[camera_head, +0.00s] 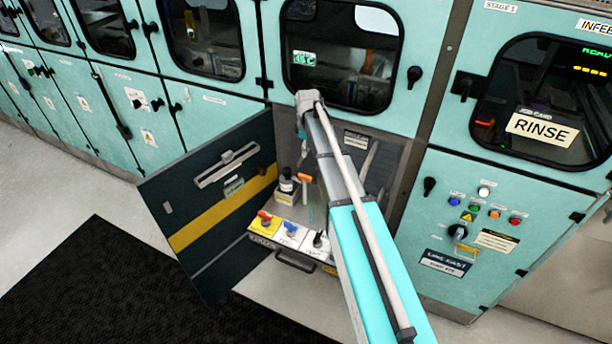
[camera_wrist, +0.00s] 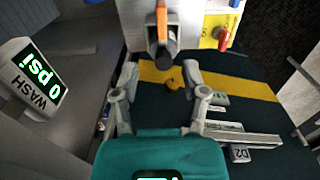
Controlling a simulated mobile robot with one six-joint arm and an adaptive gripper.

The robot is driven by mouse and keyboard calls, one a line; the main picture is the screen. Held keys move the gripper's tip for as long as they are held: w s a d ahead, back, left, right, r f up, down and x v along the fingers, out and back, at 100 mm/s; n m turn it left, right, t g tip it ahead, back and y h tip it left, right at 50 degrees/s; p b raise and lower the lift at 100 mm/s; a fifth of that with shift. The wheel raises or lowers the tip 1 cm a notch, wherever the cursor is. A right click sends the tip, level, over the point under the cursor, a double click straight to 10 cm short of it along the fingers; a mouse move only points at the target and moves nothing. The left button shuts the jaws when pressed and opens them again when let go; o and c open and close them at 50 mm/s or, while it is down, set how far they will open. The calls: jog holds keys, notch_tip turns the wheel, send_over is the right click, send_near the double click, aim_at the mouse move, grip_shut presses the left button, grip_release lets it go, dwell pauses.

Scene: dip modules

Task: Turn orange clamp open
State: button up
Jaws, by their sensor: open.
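The orange clamp shows in the wrist view as an upright orange handle (camera_wrist: 161,22) above a dark grey, rounded end, at the top centre. In the head view its orange handle (camera_head: 304,177) stands inside the open cabinet bay, left of my arm. My gripper (camera_wrist: 160,75) is open in the wrist view, its two fingers spread left and right. The clamp's dark end lies near the gap between the fingertips; whether anything touches I cannot tell. Nothing is held.
The open dark door (camera_head: 215,195) with a yellow stripe bounds the bay's left. A drawer panel with red (camera_head: 264,215), blue (camera_head: 291,228) and black knobs sits below the clamp. A dark bottle (camera_head: 286,180) stands beside it. A WASH gauge reading 0 psi (camera_wrist: 38,85) is at left.

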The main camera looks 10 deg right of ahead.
aim_at(306, 176)
jog(key=shift+a+f, duration=0.2)
jog(key=shift+a, duration=0.05)
notch_tip(306, 176, down, 13)
jog(key=b, duration=1.3)
jog(key=shift+f+b, duration=0.2)
jog(key=shift+b, duration=0.15)
